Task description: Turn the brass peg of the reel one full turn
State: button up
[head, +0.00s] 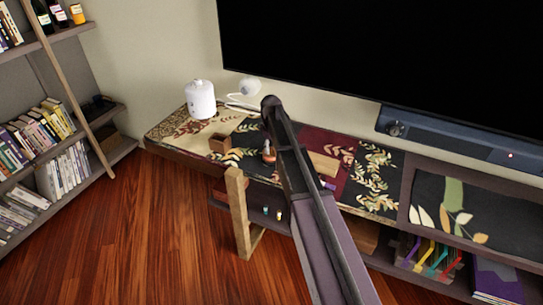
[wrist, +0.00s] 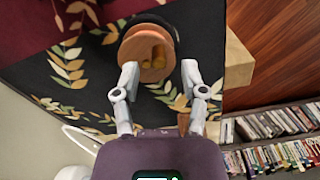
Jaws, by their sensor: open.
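The reel (wrist: 130,48) shows in the wrist view as a round reddish-brown wooden disc on the dark patterned cabinet top. The brass peg (wrist: 155,55) is a yellowish shape on its face; its exact outline is hard to tell. My gripper (wrist: 160,71) is open, its two fingers apart, with the tips by the near edge of the reel. Nothing is between the fingers, and I cannot tell whether the left tip touches the disc. In the head view a small orange-brown thing that looks like the reel (head: 268,154) stands left of my arm, which hides my gripper there.
A small brown box (head: 220,143) and a white canister (head: 200,98) stand on the cabinet left of the reel. A large dark screen (head: 390,60) and a soundbar (head: 460,138) are behind. A wooden post (head: 238,210) stands in front. Bare floor lies at front left.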

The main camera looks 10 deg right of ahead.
jog(key=shift+f+b, duration=0.85)
jog(key=shift+f, duration=0.35)
jog(key=shift+d, duration=0.1)
grip_shut()
